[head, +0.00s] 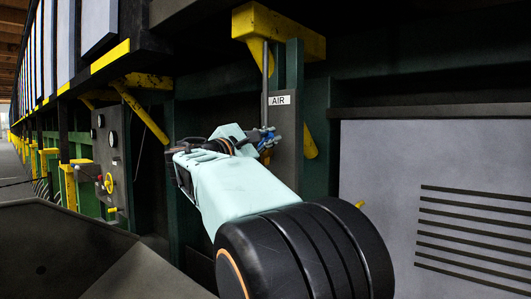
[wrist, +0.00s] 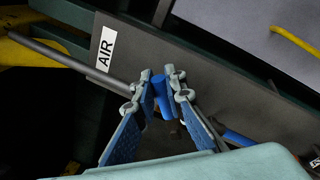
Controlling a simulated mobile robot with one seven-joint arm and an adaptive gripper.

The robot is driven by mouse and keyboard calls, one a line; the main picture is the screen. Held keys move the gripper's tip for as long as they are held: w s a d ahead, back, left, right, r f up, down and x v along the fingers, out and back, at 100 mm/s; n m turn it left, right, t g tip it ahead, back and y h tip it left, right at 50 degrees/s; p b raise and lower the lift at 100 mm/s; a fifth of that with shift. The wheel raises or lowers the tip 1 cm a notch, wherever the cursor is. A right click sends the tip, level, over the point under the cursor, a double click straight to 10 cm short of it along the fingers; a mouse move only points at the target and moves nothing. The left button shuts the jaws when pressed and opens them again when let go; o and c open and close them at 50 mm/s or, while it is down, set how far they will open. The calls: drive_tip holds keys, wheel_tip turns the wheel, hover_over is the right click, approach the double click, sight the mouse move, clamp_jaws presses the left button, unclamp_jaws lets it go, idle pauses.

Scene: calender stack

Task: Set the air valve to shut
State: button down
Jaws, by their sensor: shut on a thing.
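The air valve is at the lower end of a thin grey pipe (head: 265,72), on a dark panel with a white AIR label (head: 280,100). My gripper (head: 262,137) is at the valve, just below the label. In the wrist view its two fingers (wrist: 162,82) are closed around a blue handle (wrist: 162,97). The pipe (wrist: 70,60) comes in from the upper left there, past the AIR label (wrist: 105,47). Another blue piece (wrist: 238,138) shows beyond the right finger. The valve body is mostly hidden by the fingers, so I cannot tell the handle's setting.
A yellow bracket (head: 278,30) overhangs the panel. A gauge panel with a yellow handwheel (head: 109,183) stands to the left. A grey slotted cover (head: 380,170) is to the right. A small, cut-off white label (wrist: 315,162) shows at the wrist view's lower right edge.

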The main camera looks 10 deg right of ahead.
drive_tip(key=f+m+b, duration=0.1)
drive_tip(key=m+b, duration=0.2)
drive_tip(key=s+f+m+g+h+b, duration=0.1)
drive_tip(key=f+m+b, duration=0.1)
drive_tip(key=b, duration=0.1)
drive_tip(key=d+f+m+h+b, duration=0.1)
drive_tip(key=f+m+b, duration=0.1)
drive_tip(key=m+b, duration=0.1)
drive_tip(key=shift+s+m+g, duration=0.15)
drive_tip(key=shift+m+g, duration=0.15)
drive_tip(key=shift+g, duration=0.1)
drive_tip(key=c, duration=2)
unclamp_jaws()
drive_tip(key=shift+o, duration=0.2)
drive_tip(key=shift+a, duration=0.1)
drive_tip(key=v, duration=1.2)
